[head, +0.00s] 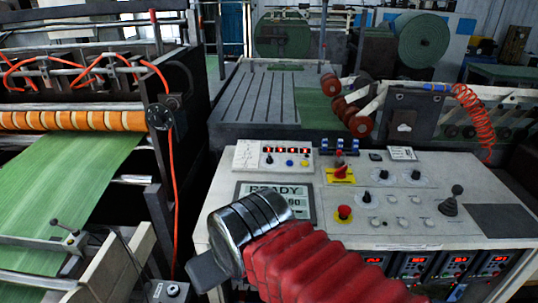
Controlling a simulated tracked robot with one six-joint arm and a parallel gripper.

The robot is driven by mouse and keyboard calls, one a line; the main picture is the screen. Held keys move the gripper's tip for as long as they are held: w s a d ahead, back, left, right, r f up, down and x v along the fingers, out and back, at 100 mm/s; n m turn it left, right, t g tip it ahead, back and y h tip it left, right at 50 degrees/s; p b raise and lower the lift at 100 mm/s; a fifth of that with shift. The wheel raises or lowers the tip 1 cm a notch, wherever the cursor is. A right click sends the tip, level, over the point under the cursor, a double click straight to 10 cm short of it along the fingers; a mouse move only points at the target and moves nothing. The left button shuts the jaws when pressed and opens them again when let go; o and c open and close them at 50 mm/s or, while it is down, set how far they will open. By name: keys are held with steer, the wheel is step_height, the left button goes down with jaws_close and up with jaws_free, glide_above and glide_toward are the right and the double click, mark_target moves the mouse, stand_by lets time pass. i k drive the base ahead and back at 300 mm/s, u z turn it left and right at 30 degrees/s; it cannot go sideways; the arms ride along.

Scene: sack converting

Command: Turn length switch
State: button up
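The control desk (450,165) fills the lower right of the head view. It carries several black rotary knobs: one at the left (367,197), one behind it (383,174) and one to the right (415,174). A small white box (245,153) with red digits and small knobs sits at its back left. Labels are too small to read, so I cannot tell which control is the length switch. My gripper (207,271) points to the lower left, in front of the desk's left edge. Only a dark grey end piece shows, apart from the knobs; its opening is not visible.
A red button on yellow (344,213), a red-and-yellow switch (340,170) and a black joystick (453,201) rise from the desk. My arm partly covers a display (300,198) reading "READY". Green web (70,185) runs through the machine at left; an orange coiled hose (474,115) hangs behind.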

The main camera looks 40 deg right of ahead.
mark_target(270, 160)
steer(key=z, duration=0.6)
steer(key=k, duration=0.35)
steer(key=z, duration=0.35)
steer(key=i, duration=0.5)
